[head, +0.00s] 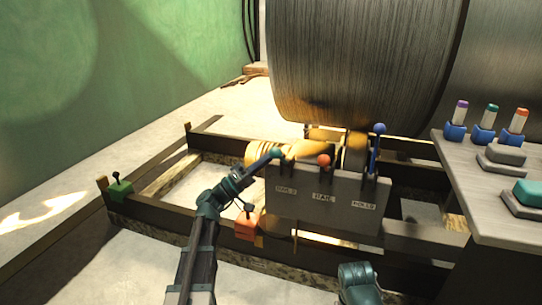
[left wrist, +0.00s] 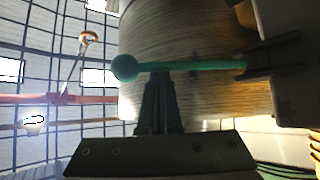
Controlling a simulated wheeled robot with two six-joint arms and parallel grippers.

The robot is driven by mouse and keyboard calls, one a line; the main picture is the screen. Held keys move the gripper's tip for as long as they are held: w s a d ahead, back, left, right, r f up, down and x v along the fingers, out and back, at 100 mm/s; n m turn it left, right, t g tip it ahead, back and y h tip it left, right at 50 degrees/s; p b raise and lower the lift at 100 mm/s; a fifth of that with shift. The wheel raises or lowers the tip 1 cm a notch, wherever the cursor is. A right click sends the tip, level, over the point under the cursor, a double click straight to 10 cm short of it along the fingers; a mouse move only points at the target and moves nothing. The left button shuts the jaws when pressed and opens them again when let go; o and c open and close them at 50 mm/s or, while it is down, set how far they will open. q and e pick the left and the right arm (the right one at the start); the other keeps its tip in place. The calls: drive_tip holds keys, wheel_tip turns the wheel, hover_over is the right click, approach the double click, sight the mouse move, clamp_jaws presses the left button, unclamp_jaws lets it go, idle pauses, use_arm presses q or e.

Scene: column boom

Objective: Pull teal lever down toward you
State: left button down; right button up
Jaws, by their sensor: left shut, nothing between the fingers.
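The teal lever shows in the left wrist view as a teal rod (left wrist: 195,65) with a ball knob (left wrist: 125,67) at its left end. Its right end goes into a dark slotted housing. In the head view its knob (head: 277,153) shows at the left end of the grey lever box (head: 325,205). My left gripper (head: 268,158) is shut and empty, its tips right at the lever near the knob. In the left wrist view the fingertips (left wrist: 161,76) meet the rod; whether they touch it is unclear. My right gripper's fingers are not seen.
On the same box stand a lever with a red knob (head: 324,160) and a taller blue one (head: 379,129). A big drum (head: 360,60) is behind. A console (head: 490,190) with several coloured switches stands at right. An orange block (head: 246,227) sits on the frame below my left arm.

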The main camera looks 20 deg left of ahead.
use_arm(q)
drive_tip(key=shift+w+a+r+p, duration=0.1)
drive_tip(key=shift+w+r+p, duration=0.25)
drive_tip(key=shift+r+p, duration=0.15)
drive_tip(key=s+a+f+b, duration=0.2)
drive_tip(key=a+f+b, duration=0.2)
drive_tip(key=a, duration=0.3)
drive_tip(key=shift+s+a, duration=0.15)
drive_tip(key=shift+s, duration=0.15)
idle(0.4)
